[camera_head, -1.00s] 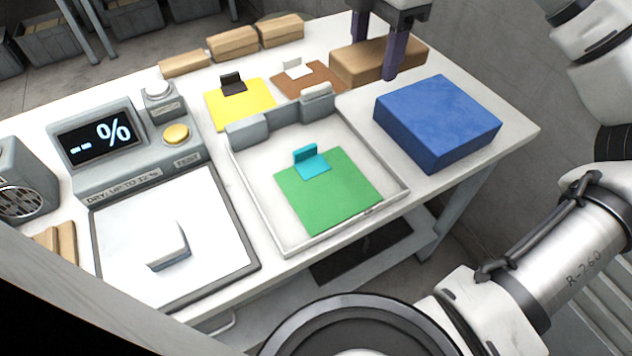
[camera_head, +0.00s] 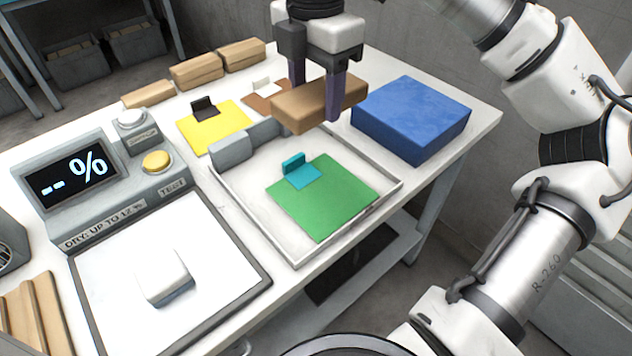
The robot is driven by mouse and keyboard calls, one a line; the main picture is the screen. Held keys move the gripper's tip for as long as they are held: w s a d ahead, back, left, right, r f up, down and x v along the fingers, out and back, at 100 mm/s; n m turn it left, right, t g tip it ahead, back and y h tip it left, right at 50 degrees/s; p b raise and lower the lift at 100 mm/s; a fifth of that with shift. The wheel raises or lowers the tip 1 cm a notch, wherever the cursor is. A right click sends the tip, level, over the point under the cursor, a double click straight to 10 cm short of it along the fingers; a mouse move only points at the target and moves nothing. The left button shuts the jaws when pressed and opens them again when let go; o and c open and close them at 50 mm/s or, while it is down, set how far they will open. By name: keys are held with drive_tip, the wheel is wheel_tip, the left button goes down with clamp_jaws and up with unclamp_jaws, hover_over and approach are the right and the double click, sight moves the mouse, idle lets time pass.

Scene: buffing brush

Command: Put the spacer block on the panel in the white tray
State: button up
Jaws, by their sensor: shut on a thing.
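A brown wooden block (camera_head: 290,112), which I take as the spacer block, is held between the two dark fingers of my gripper (camera_head: 318,100). It is raised over the back part of the white tray (camera_head: 290,254), hiding part of the tray's back edge. The green panel (camera_head: 325,205) lies flat in the tray, with a teal clip-like tab (camera_head: 295,165) at its back left. The panel's top is otherwise bare, and the block is behind and above it.
A blue box (camera_head: 411,118) stands right of the tray. Yellow (camera_head: 222,132) and brown (camera_head: 258,103) panels lie behind it. A meter (camera_head: 75,185) and a white pad bearing a white block (camera_head: 165,278) are at left. Several wooden blocks (camera_head: 197,72) line the back edge.

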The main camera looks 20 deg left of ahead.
sight(316, 193)
wheel_tip(316, 193, down, 18)
drive_tip(key=shift+r+b, duration=0.1)
drive_tip(key=shift+b, duration=0.95)
drive_tip(key=o, duration=1)
drive_tip(key=shift+f, duration=0.2)
wheel_tip(316, 193, up, 12)
drive_tip(key=shift+r+p, duration=0.2)
drive_tip(key=shift+p, duration=0.5)
